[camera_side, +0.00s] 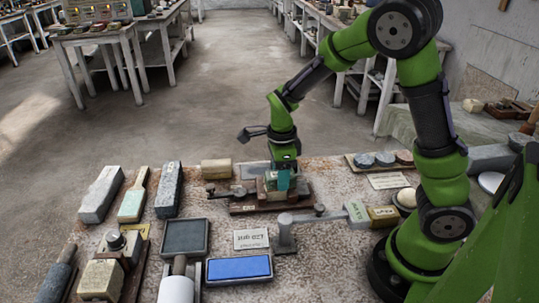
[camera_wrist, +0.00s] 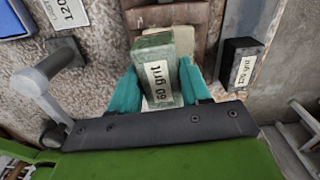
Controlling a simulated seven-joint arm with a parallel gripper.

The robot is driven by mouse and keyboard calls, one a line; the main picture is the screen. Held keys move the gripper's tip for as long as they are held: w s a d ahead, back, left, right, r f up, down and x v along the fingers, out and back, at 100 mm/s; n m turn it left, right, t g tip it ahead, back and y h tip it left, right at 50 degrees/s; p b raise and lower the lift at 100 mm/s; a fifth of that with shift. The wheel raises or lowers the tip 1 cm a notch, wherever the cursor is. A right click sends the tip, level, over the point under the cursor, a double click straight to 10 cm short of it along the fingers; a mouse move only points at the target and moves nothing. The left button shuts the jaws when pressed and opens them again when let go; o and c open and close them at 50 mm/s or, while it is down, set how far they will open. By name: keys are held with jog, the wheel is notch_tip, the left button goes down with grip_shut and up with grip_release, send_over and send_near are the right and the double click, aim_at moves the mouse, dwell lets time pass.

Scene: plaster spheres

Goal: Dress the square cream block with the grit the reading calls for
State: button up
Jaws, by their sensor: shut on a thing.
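My gripper (camera_side: 279,181) has teal fingers and is shut on a green block labelled "60 grit" (camera_wrist: 158,68), as the wrist view shows. The first digit of the label is small and a little unclear. A cream block (camera_wrist: 184,38) shows partly behind the green block, on a brown wooden base (camera_wrist: 150,17). In the side view the fingers are low over the same wooden fixture (camera_side: 243,209). I cannot tell whether the green block touches the cream block. A dark block labelled "120 grit" (camera_wrist: 240,64) lies to the right in the wrist view.
A grey metal post with an arm (camera_side: 285,232) stands just in front of the fixture. A printed card (camera_side: 251,239), a blue pad (camera_side: 240,268) and a dark tray (camera_side: 185,238) lie in front. Several long blocks, including a grey one (camera_side: 101,194), lie left.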

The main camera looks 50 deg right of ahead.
jog(key=shift+w+a, duration=0.65)
jog(key=shift+a, duration=0.05)
jog(key=shift+s+d, duration=0.7)
jog(key=shift+d, duration=0.15)
jog(key=shift+s+d+f, duration=0.1)
jog(key=shift+s+d, duration=0.65)
jog(key=shift+d, duration=0.1)
jog(key=shift+w+a+r, duration=0.75)
jog(key=shift+a, duration=0.15)
